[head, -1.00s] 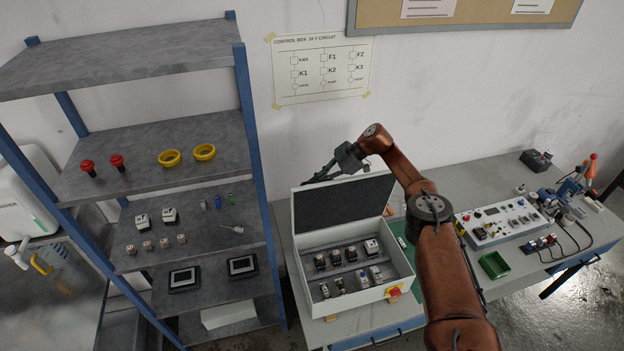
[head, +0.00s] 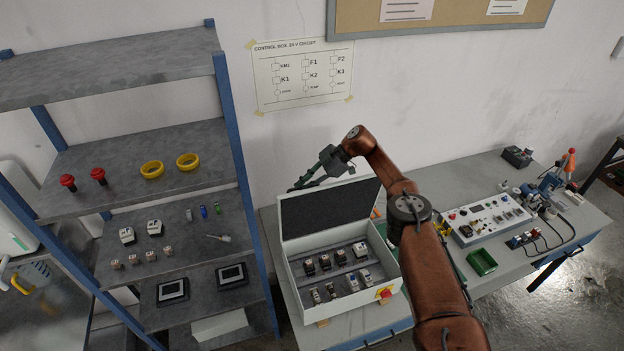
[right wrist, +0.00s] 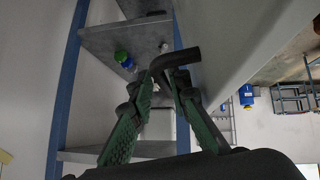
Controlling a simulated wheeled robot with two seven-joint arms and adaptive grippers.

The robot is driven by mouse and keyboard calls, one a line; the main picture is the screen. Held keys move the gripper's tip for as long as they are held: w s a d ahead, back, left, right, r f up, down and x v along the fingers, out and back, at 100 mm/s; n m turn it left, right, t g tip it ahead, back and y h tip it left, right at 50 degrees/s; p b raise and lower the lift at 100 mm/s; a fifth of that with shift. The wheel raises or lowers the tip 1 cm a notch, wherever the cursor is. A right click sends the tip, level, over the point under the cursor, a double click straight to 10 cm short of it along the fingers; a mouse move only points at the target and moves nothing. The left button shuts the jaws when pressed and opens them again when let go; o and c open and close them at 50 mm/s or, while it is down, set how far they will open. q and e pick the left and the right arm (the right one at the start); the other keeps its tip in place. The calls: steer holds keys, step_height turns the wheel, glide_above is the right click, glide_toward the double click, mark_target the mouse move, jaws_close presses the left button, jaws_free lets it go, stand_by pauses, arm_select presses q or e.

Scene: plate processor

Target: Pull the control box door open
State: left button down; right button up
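The control box (head: 312,312) is a light grey case on the table, with its red knob (head: 384,293) at the front right corner. Its door (head: 330,212) stands raised at the back edge, dark inner face toward me, leaving the inside exposed. My right gripper (head: 297,187) is behind the door's top edge. In the right wrist view, its green fingers (right wrist: 166,78) are apart, with a black bent handle (right wrist: 186,57) at their tips beside the pale door panel (right wrist: 235,50). A firm hold on the handle does not show. My left gripper is out of view.
A shelf rack (head: 227,120) stands close to the box's left, holding red buttons, yellow rings and small modules. The wall is behind.

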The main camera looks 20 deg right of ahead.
steer(key=v, duration=1.1)
steer(key=shift+d, duration=0.2)
stand_by(0.4)
